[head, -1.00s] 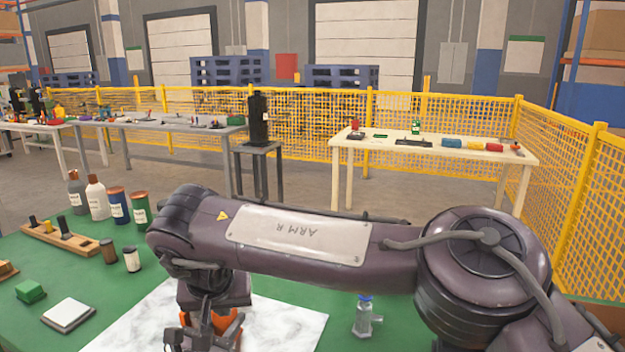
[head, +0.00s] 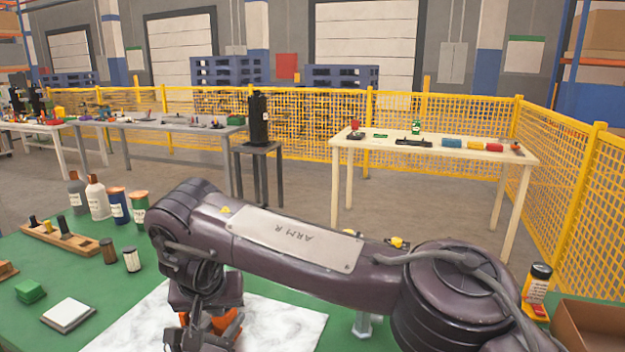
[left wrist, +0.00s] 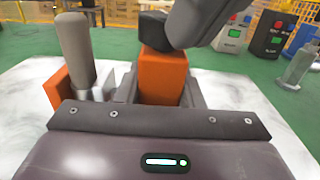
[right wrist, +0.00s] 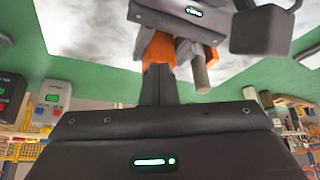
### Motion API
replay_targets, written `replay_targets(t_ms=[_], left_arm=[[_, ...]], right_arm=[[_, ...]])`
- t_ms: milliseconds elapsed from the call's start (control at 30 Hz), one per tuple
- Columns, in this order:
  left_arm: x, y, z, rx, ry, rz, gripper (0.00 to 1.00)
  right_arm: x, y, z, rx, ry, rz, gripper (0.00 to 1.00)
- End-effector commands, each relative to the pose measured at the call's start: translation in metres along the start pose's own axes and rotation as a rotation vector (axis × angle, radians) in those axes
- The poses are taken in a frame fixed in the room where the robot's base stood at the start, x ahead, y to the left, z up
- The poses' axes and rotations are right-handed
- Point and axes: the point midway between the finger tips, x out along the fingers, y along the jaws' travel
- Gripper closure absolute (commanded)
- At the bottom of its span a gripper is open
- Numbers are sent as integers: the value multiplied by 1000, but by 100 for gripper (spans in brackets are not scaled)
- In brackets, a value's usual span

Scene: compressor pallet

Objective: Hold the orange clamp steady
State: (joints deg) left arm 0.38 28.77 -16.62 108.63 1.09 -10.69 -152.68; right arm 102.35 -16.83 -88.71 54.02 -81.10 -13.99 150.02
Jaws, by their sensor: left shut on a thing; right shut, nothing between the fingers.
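The orange clamp (head: 228,322) shows in the head view at the bottom, largely hidden behind my right wrist, over a white marbled sheet. In the left wrist view my left gripper (left wrist: 160,90) is shut on the clamp's orange body (left wrist: 163,76). A thick grey handle (left wrist: 74,48) with a silver part stands upright beside it. My right gripper (right wrist: 160,75) is shut and empty, its tips pointing at the clamp (right wrist: 158,48). I cannot tell whether they touch it. A dark block covers the top of the orange body in the left wrist view.
The green table holds a wooden rack (head: 62,240), bottles (head: 97,198), a green block (head: 30,291) and a white-topped block (head: 68,313) at left. A metal fitting (head: 362,325) is partly behind my right arm. A black-and-orange container (head: 538,285) and brown box (head: 590,325) stand at right.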

Motion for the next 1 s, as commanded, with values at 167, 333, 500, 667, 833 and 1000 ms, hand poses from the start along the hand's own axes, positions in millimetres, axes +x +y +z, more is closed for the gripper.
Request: replay_targets(t_ms=[167, 333, 500, 667, 833, 1000], left_arm=[[0, -4, 0, 0, -1, -9, 100], [0, -4, 0, 0, -1, -9, 100], [0, -4, 0, 0, -1, -10, 100], [0, -3, 0, -1, -1, -7, 100], [0, -2, 0, -1, -1, -5, 100], [0, -1, 0, -1, 0, -3, 100]], right_arm=[[0, -1, -2, 3, 6, -2, 100], [0, 0, -2, 3, 7, -2, 100], [-2, -1, 1, 2, 6, -2, 100], [-5, -1, 5, 3, 5, -2, 100], [-18, -1, -3, 1, 8, 0, 100], [-36, -1, -13, 0, 8, 1, 100]])
